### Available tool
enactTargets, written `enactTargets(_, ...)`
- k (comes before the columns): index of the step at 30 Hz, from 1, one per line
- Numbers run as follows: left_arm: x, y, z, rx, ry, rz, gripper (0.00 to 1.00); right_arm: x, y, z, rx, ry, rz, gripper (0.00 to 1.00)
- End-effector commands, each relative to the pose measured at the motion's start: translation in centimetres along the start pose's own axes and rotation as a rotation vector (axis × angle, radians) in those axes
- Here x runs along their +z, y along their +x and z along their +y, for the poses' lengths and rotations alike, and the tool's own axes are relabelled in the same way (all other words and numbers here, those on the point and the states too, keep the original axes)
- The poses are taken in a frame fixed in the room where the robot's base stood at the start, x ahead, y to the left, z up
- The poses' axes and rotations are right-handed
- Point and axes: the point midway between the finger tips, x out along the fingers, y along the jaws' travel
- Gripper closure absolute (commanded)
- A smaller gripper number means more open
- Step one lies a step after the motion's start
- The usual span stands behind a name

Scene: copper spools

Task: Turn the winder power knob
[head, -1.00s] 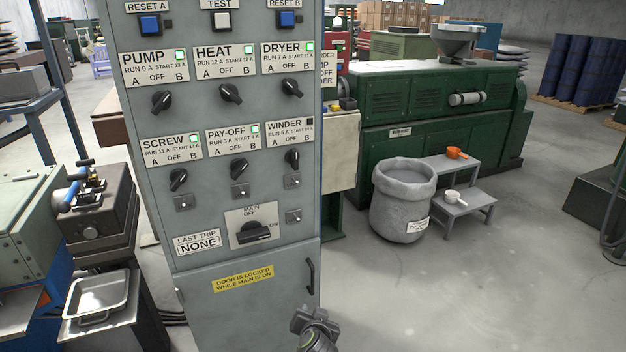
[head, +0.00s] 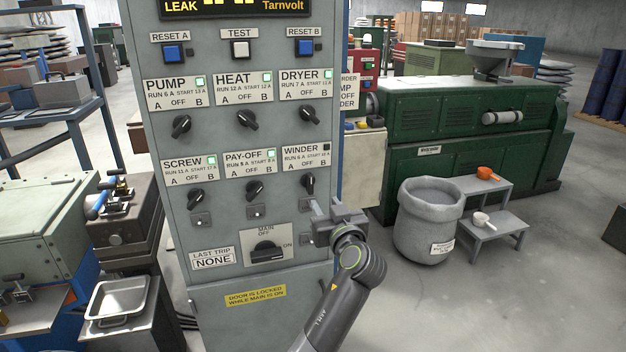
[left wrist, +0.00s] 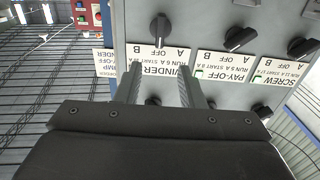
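The winder knob (head: 308,184) is a black rotary knob on the grey control cabinet, under the WINDER label (head: 305,156). Its handle stands roughly upright, near OFF. The small lamp by the label is dark. My left gripper (head: 326,207) is in front of the cabinet, just below and right of the knob in the head view. In the upside-down left wrist view, its two fingers (left wrist: 158,66) are apart with nothing between them, and the winder knob (left wrist: 160,28) shows beyond the tips. I cannot tell the exact gap. My right gripper is not in view.
The pay-off knob (head: 255,190) and dryer knob (head: 297,115) are close neighbours; their lamps glow green. The main switch (head: 267,251) is below left of the gripper. A grey bin (head: 428,222) and a step (head: 490,240) stand right of the cabinet, with open floor in front.

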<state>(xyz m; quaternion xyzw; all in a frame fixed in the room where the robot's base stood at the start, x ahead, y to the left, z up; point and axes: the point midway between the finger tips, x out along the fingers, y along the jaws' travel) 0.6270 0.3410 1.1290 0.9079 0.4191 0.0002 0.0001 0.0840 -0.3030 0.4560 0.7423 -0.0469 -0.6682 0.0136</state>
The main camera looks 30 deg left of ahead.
Motion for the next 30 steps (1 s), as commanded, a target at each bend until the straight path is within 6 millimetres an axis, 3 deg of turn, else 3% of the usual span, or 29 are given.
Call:
enactTargets(9, -0.4, 6.4, -0.1, -0.003, 0.005, 0.002, 0.65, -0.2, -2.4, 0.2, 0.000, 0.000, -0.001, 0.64)
enactTargets(15, -0.2, 9.4, 0.0, -0.001, 0.003, 0.001, 0.65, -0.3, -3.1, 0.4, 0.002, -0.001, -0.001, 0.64)
enactTargets(21, -0.1, 11.1, 0.0, 0.000, 0.002, 0.000, 0.65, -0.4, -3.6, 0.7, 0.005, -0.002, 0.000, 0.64)
enactTargets(30, 0.0, 11.7, 0.0, 0.001, -0.001, 0.000, 0.65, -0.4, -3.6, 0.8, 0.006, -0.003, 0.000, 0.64)
